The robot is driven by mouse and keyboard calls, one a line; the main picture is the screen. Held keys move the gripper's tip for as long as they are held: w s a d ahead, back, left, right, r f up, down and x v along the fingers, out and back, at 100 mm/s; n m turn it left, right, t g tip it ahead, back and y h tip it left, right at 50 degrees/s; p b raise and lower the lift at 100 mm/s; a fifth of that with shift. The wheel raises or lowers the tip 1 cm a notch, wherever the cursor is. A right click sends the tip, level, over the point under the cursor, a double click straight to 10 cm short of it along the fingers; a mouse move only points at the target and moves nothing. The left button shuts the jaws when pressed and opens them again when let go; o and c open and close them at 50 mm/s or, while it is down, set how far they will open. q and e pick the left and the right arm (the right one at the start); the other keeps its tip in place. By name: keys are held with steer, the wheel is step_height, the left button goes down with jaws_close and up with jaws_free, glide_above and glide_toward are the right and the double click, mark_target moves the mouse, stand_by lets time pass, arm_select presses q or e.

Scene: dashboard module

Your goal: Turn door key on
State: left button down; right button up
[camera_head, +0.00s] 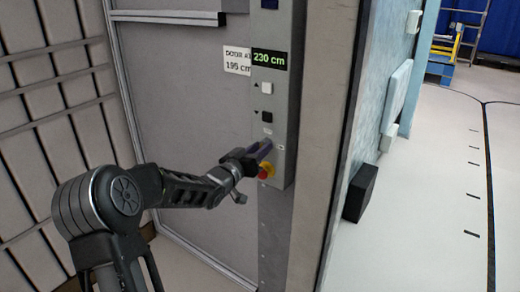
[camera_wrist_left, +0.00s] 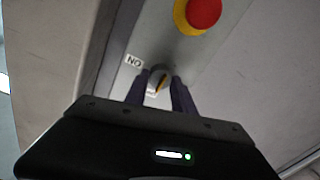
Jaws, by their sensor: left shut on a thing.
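The door key switch (camera_wrist_left: 159,80) is a round grey knob with a yellow mark, in the middle of the left wrist view. My left gripper (camera_wrist_left: 162,92) has its two purple fingers on either side of the key and is shut on it. A white label (camera_wrist_left: 134,61), reading ON upside down, sits beside it. In the head view my left gripper (camera_head: 263,150) reaches the lower part of the grey control panel (camera_head: 283,130). There the fingers hide the key. My right gripper is in neither view.
A red and yellow emergency button (camera_head: 265,171) is just below my fingers. A black box (camera_head: 360,191) is on the wall's far side.

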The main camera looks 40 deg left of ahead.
arm_select(q)
steer(key=shift+f+m+t+h+b, duration=0.1)
steer(key=shift+m+t+h+b, duration=0.1)
steer(key=shift+m+b, duration=4.45)
steer(key=shift+f+m+t+h+b, duration=0.1)
steer(key=shift+m+h+b, duration=0.1)
steer(key=shift+m+b, duration=4.4)
steer(key=c, duration=1.1)
jaws_free()
steer(key=shift+o, duration=0.2)
steer(key=s, duration=0.7)
steer(key=shift+s+f, duration=0.15)
steer(key=shift+s, duration=0.25)
